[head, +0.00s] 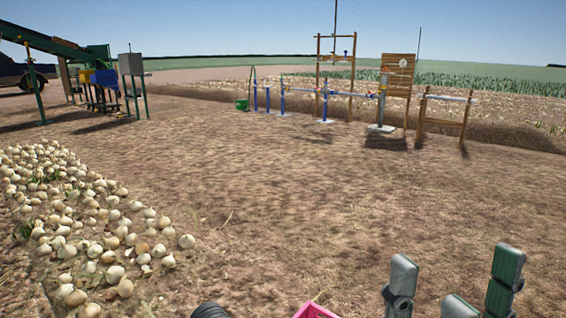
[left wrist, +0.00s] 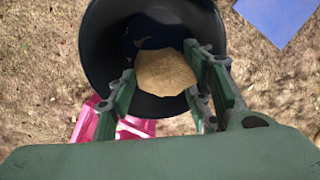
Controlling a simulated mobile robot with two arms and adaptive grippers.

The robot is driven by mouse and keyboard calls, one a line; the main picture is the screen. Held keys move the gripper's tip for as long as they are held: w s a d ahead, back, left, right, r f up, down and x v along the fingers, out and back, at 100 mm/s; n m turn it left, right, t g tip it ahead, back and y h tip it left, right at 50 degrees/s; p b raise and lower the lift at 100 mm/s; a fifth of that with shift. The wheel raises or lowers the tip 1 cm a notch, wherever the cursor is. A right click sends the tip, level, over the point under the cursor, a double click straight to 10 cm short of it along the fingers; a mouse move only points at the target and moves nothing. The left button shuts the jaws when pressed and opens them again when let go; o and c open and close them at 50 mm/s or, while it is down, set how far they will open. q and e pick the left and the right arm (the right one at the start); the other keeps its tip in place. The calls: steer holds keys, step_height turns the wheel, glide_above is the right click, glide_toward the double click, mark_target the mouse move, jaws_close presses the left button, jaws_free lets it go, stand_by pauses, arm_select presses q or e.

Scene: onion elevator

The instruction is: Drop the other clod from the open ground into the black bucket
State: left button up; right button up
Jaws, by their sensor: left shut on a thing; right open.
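A brown clod (left wrist: 164,74) is held between the green fingers of my left gripper (left wrist: 160,82) in the left wrist view. The gripper is shut on it. The black bucket (left wrist: 96,52) is behind the clod in that view, its round mouth facing the camera. The clod overlaps the bucket's opening; its exact height over the rim is hard to tell. Part of the bucket is hidden by the clod and fingers. My right gripper (head: 456,264) shows at the bottom right of the head view, open and empty. My left gripper is not clearly seen there.
A pink crate (left wrist: 88,122) is beside the bucket and shows at the bottom of the head view (head: 314,311). A blue flat piece (left wrist: 276,18) lies nearby. Many onions (head: 70,215) cover the left ground. A green elevator (head: 60,45) stands farther back. The middle ground is open.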

arm_select(q)
steer(key=shift+f, duration=0.25)
steer(key=o, duration=1.5)
steer(key=shift+c, duration=0.2)
step_height(320, 180, up, 12)
steer(key=w, duration=0.1)
steer(key=shift+w, duration=0.25)
